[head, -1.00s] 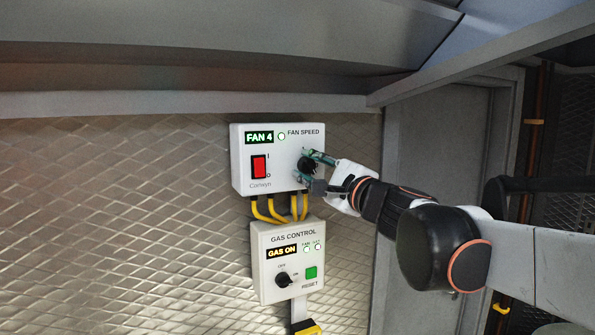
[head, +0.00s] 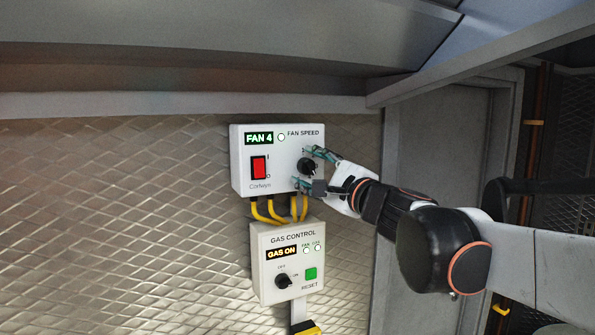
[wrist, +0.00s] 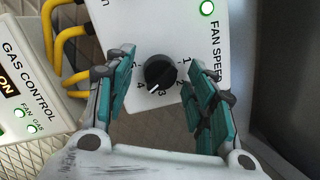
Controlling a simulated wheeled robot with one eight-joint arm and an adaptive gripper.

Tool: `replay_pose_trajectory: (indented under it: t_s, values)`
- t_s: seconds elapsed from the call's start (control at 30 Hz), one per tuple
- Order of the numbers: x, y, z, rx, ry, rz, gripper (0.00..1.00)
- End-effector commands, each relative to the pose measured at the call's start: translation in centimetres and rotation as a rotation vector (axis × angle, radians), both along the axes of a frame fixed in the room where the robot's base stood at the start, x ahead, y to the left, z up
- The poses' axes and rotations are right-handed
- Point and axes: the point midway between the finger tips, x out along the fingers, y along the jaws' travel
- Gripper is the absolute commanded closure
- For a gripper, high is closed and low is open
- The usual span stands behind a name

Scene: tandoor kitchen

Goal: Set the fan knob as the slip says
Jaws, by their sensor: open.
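The black fan knob (head: 307,167) is on the right side of the white fan speed box (head: 240,180). The box's green display (head: 259,138) reads FAN 4. In the wrist view the knob (wrist: 160,73) has a white pointer aimed down and left, at about the 4 or between 3 and 4. My gripper (head: 304,168) is open, with one teal-padded finger on each side of the knob. Gaps show between the fingers (wrist: 158,78) and the knob in the wrist view. No slip is in view.
A grey door (head: 430,150) stands at right.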

Motion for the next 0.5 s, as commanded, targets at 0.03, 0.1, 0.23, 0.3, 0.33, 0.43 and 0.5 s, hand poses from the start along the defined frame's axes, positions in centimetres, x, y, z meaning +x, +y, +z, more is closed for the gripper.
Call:
replay_pose_trajectory:
  t_s: [0.03,0.1,0.23,0.3,0.33,0.43,0.5]
  values:
    - [-0.2,-0.1,0.0,0.0,0.0,0.0,0.5]
    - [-0.6,-0.4,-0.1,0.0,0.0,-0.001,0.5]
    - [-2.2,-1.3,-0.3,0.0,0.0,-0.002,0.5]
    - [-3.3,-1.9,-0.5,-0.001,0.0,-0.003,0.5]
    - [-3.8,-2.2,-0.5,-0.001,0.0,-0.003,0.5]
    - [-5.6,-3.1,-0.8,0.0,-0.001,-0.004,0.5]
    - [-6.7,-3.7,-1.0,0.0,0.001,-0.003,0.5]
